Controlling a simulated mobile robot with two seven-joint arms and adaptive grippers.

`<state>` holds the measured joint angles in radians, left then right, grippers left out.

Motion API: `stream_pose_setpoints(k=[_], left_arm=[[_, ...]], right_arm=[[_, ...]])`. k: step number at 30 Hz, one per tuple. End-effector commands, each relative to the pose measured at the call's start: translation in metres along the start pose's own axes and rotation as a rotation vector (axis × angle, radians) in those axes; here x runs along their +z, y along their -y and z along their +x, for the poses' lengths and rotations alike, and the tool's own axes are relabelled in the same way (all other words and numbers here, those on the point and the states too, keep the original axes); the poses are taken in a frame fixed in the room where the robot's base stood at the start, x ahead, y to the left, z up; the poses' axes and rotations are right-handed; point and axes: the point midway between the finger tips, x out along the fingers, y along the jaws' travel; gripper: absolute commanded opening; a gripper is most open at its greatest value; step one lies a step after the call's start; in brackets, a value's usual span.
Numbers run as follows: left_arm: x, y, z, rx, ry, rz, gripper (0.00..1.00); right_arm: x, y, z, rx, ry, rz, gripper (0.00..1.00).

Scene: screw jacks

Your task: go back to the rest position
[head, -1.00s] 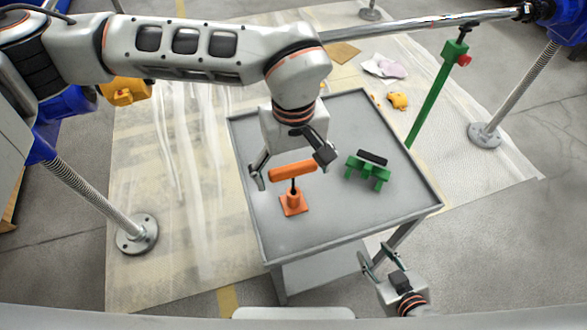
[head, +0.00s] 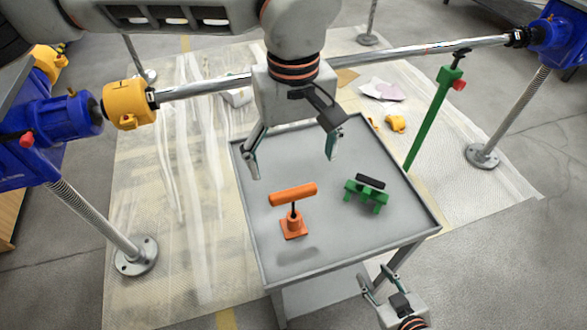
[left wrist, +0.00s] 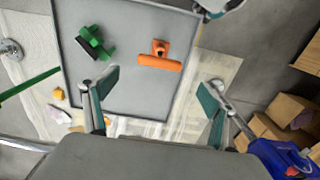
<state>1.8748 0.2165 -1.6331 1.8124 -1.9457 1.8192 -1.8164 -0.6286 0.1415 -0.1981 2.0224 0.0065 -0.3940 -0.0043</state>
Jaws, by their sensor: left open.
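My left gripper (head: 294,166) is open and empty, raised above the grey cart top (head: 335,230). Its fingers are wide apart, also in the left wrist view (left wrist: 155,100). The orange screw jack (head: 293,222), with its orange bar on top, stands upright on the cart below and apart from the gripper; it also shows in the left wrist view (left wrist: 160,61). The green jack (head: 366,194) with a black bar stands to its right, and is in the left wrist view too (left wrist: 95,42). My right gripper (head: 380,284) is low at the cart's front right, with fingers apart and nothing between them.
A long metal pipe (head: 430,55) crosses behind the cart between blue stands with threaded posts. A green post (head: 432,115) stands right of the cart. A yellow clamp (head: 130,104) is at the pipe's left end. Cardboard boxes (left wrist: 285,115) show in the left wrist view.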

Motion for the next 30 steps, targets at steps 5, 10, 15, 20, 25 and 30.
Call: stream_pose_setpoints(k=[5, 10, 15, 20, 25, 30], left_arm=[[0.0, 0.0, -0.005, -0.001, 0.001, 0.0, 0.85], [0.0, 0.0, -0.005, -0.001, 0.001, 0.0, 0.85], [0.0, 0.0, -0.004, -0.001, 0.001, 0.0, 0.85], [0.006, -0.003, -0.001, 0.011, 0.021, 0.004, 0.85], [0.062, -0.034, 0.013, 0.14, 0.202, 0.029, 0.85], [0.156, -0.081, -0.004, 0.375, 0.556, -0.003, 0.85]], right_arm=[[0.004, 0.002, -0.001, -0.003, 0.007, 0.001, 0.4], [0.004, 0.002, -0.001, -0.003, 0.007, 0.001, 0.4], [0.002, 0.002, -0.001, -0.002, 0.003, 0.001, 0.4], [-0.002, 0.001, -0.001, -0.001, -0.003, 0.001, 0.4], [-0.006, -0.001, 0.0, 0.002, -0.01, 0.0, 0.4], [-0.007, -0.002, 0.001, 0.003, -0.012, -0.001, 0.4]])
